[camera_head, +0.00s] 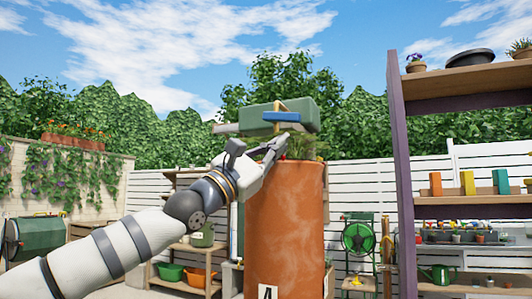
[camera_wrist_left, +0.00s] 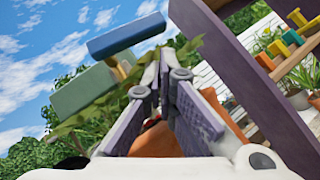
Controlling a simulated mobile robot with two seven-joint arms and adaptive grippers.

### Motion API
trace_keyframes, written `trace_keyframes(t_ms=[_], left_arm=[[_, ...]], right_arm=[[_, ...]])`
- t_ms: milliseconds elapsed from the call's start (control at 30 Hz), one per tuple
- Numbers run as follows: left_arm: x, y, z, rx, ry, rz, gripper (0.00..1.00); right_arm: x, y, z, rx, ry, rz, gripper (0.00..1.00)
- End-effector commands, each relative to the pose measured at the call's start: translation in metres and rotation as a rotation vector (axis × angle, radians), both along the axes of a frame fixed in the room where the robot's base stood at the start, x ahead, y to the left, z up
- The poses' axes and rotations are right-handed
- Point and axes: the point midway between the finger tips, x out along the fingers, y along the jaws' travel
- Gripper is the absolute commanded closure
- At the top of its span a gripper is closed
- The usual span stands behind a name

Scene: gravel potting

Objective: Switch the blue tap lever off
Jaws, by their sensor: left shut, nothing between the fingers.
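The blue tap lever (camera_head: 281,117) lies about level across the front of a grey-green tap body (camera_head: 258,119), on a tan stem above a tall terracotta column. In the left wrist view the blue lever (camera_wrist_left: 127,36) is at the upper left, above the green body (camera_wrist_left: 82,90). My left gripper (camera_head: 279,145) is shut and empty, with its fingertips just below the lever in the head view. In the left wrist view its fingers (camera_wrist_left: 168,95) are together, right of and below the lever. I cannot tell whether they touch the tap. My right gripper is not in view.
The terracotta column (camera_head: 284,225) stands directly below the tap, with green leaves at its top. A purple-posted shelf (camera_head: 400,150) with pots stands to the right. A green hose reel (camera_head: 358,238) and a low shelf with bins (camera_head: 201,278) are behind.

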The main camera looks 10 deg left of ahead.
Motion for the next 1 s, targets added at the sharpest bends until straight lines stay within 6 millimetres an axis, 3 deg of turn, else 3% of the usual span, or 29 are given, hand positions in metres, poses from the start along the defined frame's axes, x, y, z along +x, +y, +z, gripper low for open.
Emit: trace_keyframes(t_ms=[233,500,1000], left_arm=[[-0.032,0.023,-0.031,0.004,0.001,-0.006,1.0],[-0.058,0.045,-0.051,0.009,-0.004,0.001,1.0],[-0.064,0.049,-0.054,0.007,-0.006,0.0,1.0]], right_arm=[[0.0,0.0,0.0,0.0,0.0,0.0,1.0],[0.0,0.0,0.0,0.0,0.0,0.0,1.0],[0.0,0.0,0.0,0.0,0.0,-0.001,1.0]])
